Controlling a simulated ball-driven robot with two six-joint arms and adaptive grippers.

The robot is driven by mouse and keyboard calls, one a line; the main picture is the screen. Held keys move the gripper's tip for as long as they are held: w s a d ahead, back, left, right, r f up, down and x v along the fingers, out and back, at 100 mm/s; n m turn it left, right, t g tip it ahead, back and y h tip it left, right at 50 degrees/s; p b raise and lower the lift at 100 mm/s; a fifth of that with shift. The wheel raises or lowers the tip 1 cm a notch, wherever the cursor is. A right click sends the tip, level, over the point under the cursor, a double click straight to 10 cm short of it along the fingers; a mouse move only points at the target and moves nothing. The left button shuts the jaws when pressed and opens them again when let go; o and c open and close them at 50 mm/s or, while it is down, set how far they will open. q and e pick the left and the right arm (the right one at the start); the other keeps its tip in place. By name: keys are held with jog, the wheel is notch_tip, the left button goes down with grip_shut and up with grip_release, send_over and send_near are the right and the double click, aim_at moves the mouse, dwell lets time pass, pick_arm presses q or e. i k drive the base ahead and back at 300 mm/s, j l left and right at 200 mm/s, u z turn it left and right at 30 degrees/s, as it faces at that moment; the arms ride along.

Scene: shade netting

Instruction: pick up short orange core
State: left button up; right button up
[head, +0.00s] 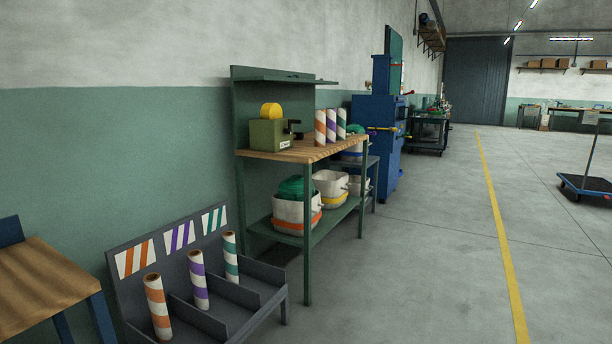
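Two orange-and-white striped cores show in the head view. One orange core (158,307) stands upright, slightly tilted, in the left compartment of the grey rack (228,325) at the lower left. The other orange core (320,128) stands upright on the wooden top of the green workbench (275,151). It is farther off and looks smaller; I cannot tell which is the short one. Neither of my grippers is in view.
A purple core (198,280) and a teal core (231,257) share the rack. Purple (331,126) and teal (341,123) cores stand on the bench beside a green machine (268,134). Buckets (297,212) fill its lower shelf.

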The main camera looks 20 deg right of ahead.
aim_at(320, 115)
jog(key=i+l, duration=0.1)
jog(key=l, duration=0.35)
jog(key=i+l, duration=0.15)
jog(key=l, duration=0.3)
jog(key=i+l+u, duration=0.1)
jog(key=l, duration=0.35)
jog(key=i+l, duration=0.1)
jog(key=l, duration=0.3)
jog(key=i+l, duration=0.15)
jog(key=l, duration=0.3)
jog(key=i+l, duration=0.1)
jog(key=l, duration=0.35)
jog(key=i+l+u, duration=0.1)
jog(key=i+l, duration=0.25)
jog(key=i, duration=0.15)
jog(key=i+l+u, duration=0.1)
jog(key=i+l, duration=0.25)
jog(key=i, duration=0.15)
